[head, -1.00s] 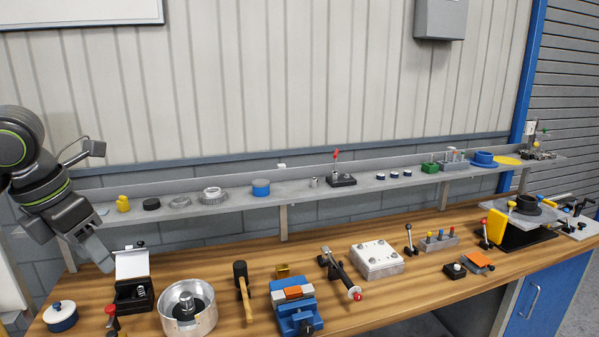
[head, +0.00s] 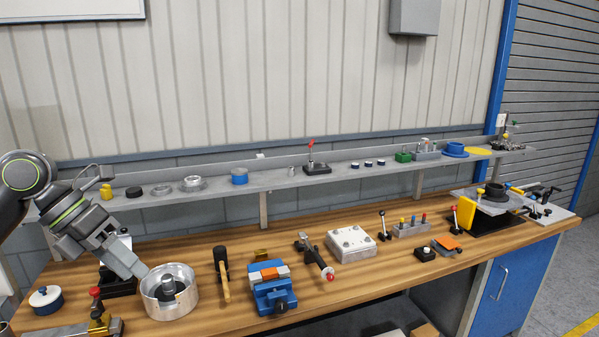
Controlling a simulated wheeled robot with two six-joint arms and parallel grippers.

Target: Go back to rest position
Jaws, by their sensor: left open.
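My left gripper (head: 134,268) comes in from the left and points down and to the right, over the left part of the workbench. Its fingertips are beside the upper left rim of the round metal pot (head: 187,307); whether they touch it I cannot tell. The gripper is open, and I see nothing held in it. The pot has a dark core with a metal cylinder inside. A black box (head: 118,283) stands behind the gripper and is partly hidden by it. My right gripper is not in view.
The wooden bench (head: 365,274) holds a mallet (head: 224,280), a blue vise (head: 272,298), a toggle clamp (head: 316,258) and a metal block (head: 351,245). A white-lidded blue pot (head: 45,299) is at left. A grey shelf (head: 285,180) with small parts runs behind.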

